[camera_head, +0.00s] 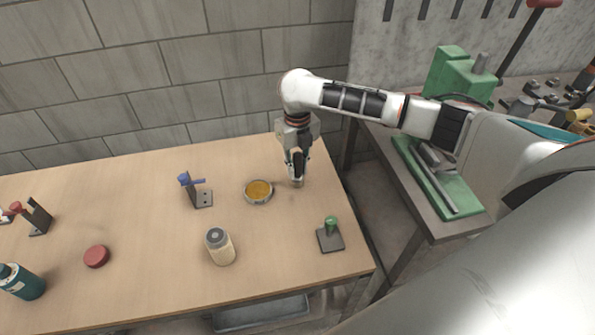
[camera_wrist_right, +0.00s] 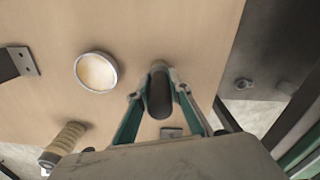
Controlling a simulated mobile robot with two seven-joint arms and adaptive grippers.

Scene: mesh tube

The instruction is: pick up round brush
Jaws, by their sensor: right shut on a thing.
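My right gripper (camera_head: 297,176) points down over the back right part of the wooden table (camera_head: 130,215). It is shut on a dark, rounded, upright piece (camera_wrist_right: 158,95), which looks like the round brush. The fingers (camera_wrist_right: 160,106) stand on both sides of it in the right wrist view. In the head view the fingers hide most of it, and its lower end is close to the table top. I cannot tell whether it touches the table. My left gripper is not in view.
A round dish with amber contents (camera_head: 258,191) is just left of the gripper. A blue-topped stand (camera_head: 195,190), a pale jar (camera_head: 220,247), a green-knobbed stand (camera_head: 330,236) and a red disc (camera_head: 97,256) stand apart. A block wall (camera_head: 180,80) is behind.

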